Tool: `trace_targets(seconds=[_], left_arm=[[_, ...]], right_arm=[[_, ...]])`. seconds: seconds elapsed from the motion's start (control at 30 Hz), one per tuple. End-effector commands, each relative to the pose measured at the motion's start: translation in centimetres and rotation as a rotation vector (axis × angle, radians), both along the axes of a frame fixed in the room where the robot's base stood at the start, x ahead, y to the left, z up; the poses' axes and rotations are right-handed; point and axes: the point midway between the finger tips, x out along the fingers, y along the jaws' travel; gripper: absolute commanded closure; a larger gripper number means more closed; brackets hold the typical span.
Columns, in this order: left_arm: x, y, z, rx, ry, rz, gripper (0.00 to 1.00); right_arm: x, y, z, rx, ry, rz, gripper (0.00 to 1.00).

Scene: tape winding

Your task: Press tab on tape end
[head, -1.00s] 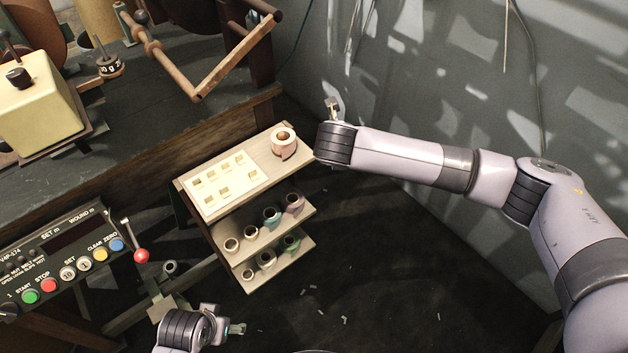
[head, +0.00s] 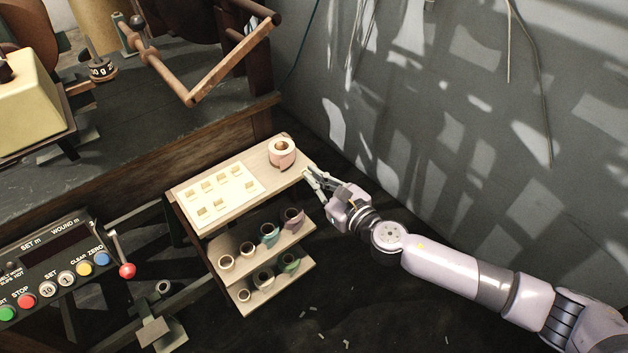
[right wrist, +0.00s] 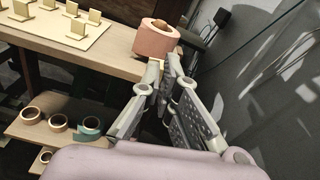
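The pink tape roll (head: 283,152) stands on end at the right end of the stand's top shelf; it also shows in the right wrist view (right wrist: 158,38). A darker mark shows low on its side, but I cannot make out the tape end clearly. My right gripper (head: 308,174) is just right of the roll and slightly nearer me. In the right wrist view its fingertips (right wrist: 161,68) are close together around a small tan tab (right wrist: 161,64), just below the roll. Contact between tab and roll is unclear. My left gripper is out of view.
A white board (head: 212,194) with several small tabs lies left of the roll. Several other rolls sit on the lower shelves (head: 266,243). A workbench (head: 130,165) stands behind, the control panel (head: 50,262) at left. A grey wall (head: 440,130) bounds the right.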

Motion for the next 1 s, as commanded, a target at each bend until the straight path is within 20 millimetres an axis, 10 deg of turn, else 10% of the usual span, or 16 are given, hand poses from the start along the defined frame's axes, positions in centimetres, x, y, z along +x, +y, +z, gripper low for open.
trace_targets(seconds=[0.3,1.0], left_arm=[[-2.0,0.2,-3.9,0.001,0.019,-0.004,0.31],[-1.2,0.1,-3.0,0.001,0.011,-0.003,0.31]], right_arm=[[-0.4,0.2,-0.4,0.042,-0.059,0.017,1.0],[3.2,2.8,-0.4,0.045,-0.064,0.018,1.0]])
